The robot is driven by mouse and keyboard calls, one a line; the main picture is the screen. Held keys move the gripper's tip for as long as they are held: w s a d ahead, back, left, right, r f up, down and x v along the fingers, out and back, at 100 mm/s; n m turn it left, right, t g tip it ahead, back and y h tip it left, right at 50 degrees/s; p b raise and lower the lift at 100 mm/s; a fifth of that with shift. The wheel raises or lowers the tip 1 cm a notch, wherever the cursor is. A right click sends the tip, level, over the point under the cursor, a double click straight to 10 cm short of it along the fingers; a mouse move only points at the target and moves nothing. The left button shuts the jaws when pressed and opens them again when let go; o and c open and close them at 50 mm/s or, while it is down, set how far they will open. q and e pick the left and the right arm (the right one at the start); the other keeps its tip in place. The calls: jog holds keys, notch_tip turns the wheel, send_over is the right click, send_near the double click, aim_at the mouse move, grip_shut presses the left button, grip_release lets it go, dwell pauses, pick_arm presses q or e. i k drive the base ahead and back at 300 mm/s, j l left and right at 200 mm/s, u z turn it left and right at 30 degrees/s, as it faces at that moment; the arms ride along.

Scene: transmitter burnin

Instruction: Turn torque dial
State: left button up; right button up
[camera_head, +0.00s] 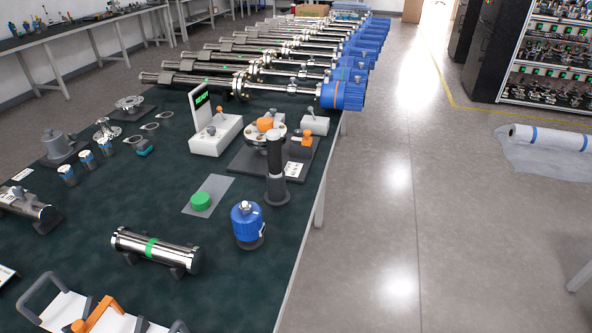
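No part is clearly labelled as the torque dial. A dark upright cylinder with a grey band (275,172) stands on a round base near the table's right edge; it may be the torque tool, but no dial marks are readable. Behind it, a round metal flange fixture with an orange block (265,125) sits on a dark plate (245,161). A small orange part (306,138) stands to its right. A white box with a small lever (216,136) and a lit green display (202,99) stands to the left. Neither of my grippers is in view.
A blue-capped unit (247,222), a green button on a grey pad (201,201) and a steel cylinder on a cradle (153,250) stand nearer. Several long transmitters (343,90) lie behind.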

aim_at(212, 131)
jog(key=k, duration=0.85)
jog(key=k+u, duration=0.1)
jog(key=u, duration=0.3)
jog(key=k+u, duration=0.1)
jog(key=u, duration=0.3)
jog(key=k+j+u, duration=0.1)
jog(key=u, duration=0.3)
jog(key=j+u, duration=0.1)
jog(key=u, duration=0.3)
jog(key=i+l+u, duration=0.2)
jog(key=l+u, duration=0.25)
jog(key=l, duration=0.6)
jog(key=l+u, duration=0.45)
jog(key=l, duration=2.4)
jog(key=i+l, duration=0.15)
jog(key=l, duration=1.6)
